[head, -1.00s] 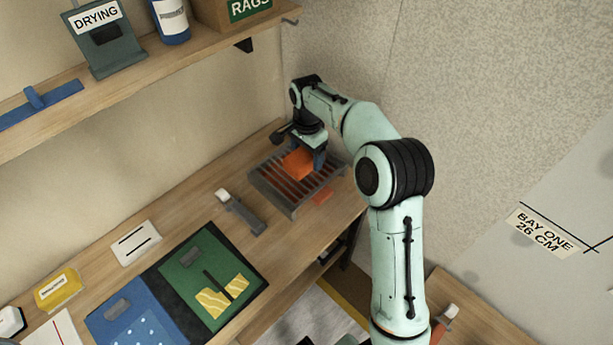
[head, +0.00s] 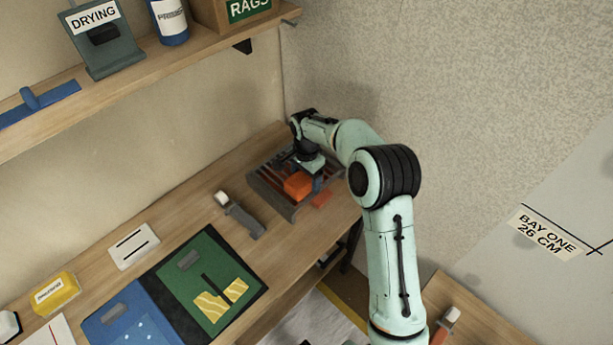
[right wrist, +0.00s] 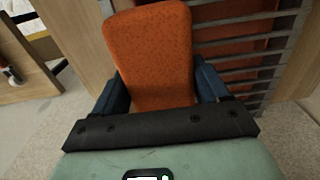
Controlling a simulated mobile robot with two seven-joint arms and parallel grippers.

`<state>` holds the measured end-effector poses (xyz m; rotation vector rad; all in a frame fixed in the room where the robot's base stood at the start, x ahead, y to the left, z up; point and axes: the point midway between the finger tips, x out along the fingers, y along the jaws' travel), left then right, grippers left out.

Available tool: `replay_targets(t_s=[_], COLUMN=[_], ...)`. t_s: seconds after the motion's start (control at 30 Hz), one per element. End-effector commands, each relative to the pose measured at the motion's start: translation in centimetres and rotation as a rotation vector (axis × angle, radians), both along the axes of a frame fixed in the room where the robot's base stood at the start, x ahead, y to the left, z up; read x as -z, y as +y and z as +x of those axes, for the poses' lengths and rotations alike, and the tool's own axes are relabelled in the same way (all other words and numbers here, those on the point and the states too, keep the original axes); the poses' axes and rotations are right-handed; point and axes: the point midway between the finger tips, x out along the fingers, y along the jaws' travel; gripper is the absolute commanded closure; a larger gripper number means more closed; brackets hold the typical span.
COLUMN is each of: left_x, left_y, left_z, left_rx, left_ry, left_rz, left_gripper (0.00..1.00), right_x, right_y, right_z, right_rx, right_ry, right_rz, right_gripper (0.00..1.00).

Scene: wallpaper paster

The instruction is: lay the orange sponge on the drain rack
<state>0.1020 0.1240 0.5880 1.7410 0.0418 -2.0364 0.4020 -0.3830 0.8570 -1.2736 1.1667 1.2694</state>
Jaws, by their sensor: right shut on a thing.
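The orange sponge (head: 298,185) is a small block over the near part of the grey slatted drain rack (head: 270,195), at the far right end of the bench. My right gripper (head: 303,178) is shut on it from above. In the right wrist view the sponge (right wrist: 150,52) stands out between the two dark blue fingers, with the rack's bars (right wrist: 240,72) behind it and to the right. I cannot tell whether the sponge touches the bars. My left gripper is not in view.
Green (head: 210,270) and blue (head: 130,318) panels, a white card (head: 133,245) and a yellow block (head: 56,293) lie further left. A loaded shelf (head: 150,70) hangs above.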

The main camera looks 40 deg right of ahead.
Motion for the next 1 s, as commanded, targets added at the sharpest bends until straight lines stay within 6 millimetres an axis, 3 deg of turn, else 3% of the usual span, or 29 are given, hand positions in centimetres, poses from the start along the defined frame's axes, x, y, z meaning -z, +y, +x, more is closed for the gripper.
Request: replay_targets(t_s=[0.07, 0.1, 0.17, 0.43, 0.57, 1.0], left_x=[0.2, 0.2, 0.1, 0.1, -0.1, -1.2], left_y=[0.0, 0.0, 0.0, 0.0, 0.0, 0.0], left_z=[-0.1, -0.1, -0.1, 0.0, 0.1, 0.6], left_rx=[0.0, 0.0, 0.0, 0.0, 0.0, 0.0], left_ry=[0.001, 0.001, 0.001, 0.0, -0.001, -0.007], left_rz=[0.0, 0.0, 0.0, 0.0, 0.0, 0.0], left_gripper=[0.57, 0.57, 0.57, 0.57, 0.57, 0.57], right_x=[0.3, 0.4, 0.3, 0.2, -0.8, -9.6], right_y=[0.0, 0.0, 0.0, 0.0, 0.0, 0.0], right_z=[0.0, 0.0, 0.0, 0.0, 0.1, 0.1], right_rx=[0.0, 0.0, 0.0, 0.0, 0.0, 0.0], right_ry=[0.001, 0.001, 0.001, 0.0, -0.003, -0.004], right_rz=[0.0, 0.0, 0.0, 0.0, -0.001, -0.002], right_gripper=[0.58, 0.2, 0.01, 0.01, 0.01, 0.01])
